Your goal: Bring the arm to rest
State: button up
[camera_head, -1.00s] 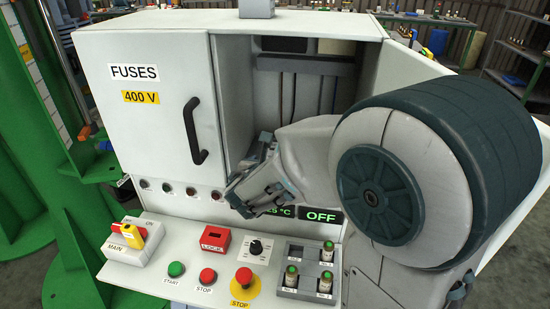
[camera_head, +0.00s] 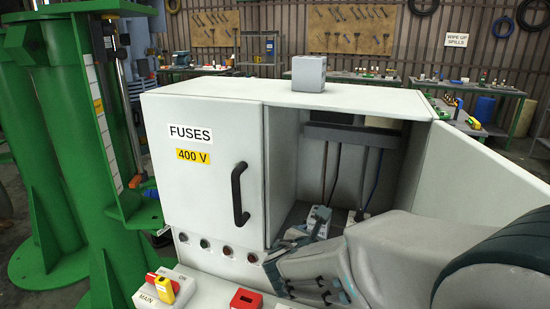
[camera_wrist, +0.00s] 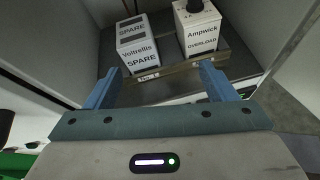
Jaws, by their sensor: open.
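My gripper (camera_wrist: 160,90) is open and empty in the wrist view, its two blue fingers apart. Past the fingertips, inside the cabinet, stand a white block marked Voltrellis SPARE (camera_wrist: 138,47) and a white block marked Ampwick OVERLOAD (camera_wrist: 200,30) with a black knob on top. Both sit on a dark rail or shelf, apart from the fingers. In the head view my arm reaches from the right toward the open bay of the fuse cabinet (camera_head: 205,190). The fingers there are partly hidden and small.
The cabinet's left door with a black handle (camera_head: 239,193) is shut. Its right door (camera_head: 490,160) stands open beside my arm. A red and yellow main switch (camera_head: 160,287) and a red block (camera_head: 246,300) lie on the front panel. Green columns (camera_head: 60,150) stand at left.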

jog(key=s+d+r+m+g+p, duration=0.1)
jog(key=s+d+m+g+p, duration=0.2)
jog(key=s+d+m+g, duration=0.7)
jog(key=s+a+r+m+t+y+p, duration=0.1)
jog(key=s+a+m+y, duration=0.4)
jog(key=m, duration=1.3)
jog(key=s+a+p, duration=0.1)
jog(key=s+a, duration=0.1)
jog(key=s, duration=0.2)
jog(key=shift+r+y, duration=0.35)
jog(key=shift+y, duration=0.05)
jog(key=shift+s+a+m, duration=0.15)
jog(key=shift+a+m, duration=0.2)
jog(key=shift+m, duration=0.15)
jog(key=shift+c, duration=0.4)
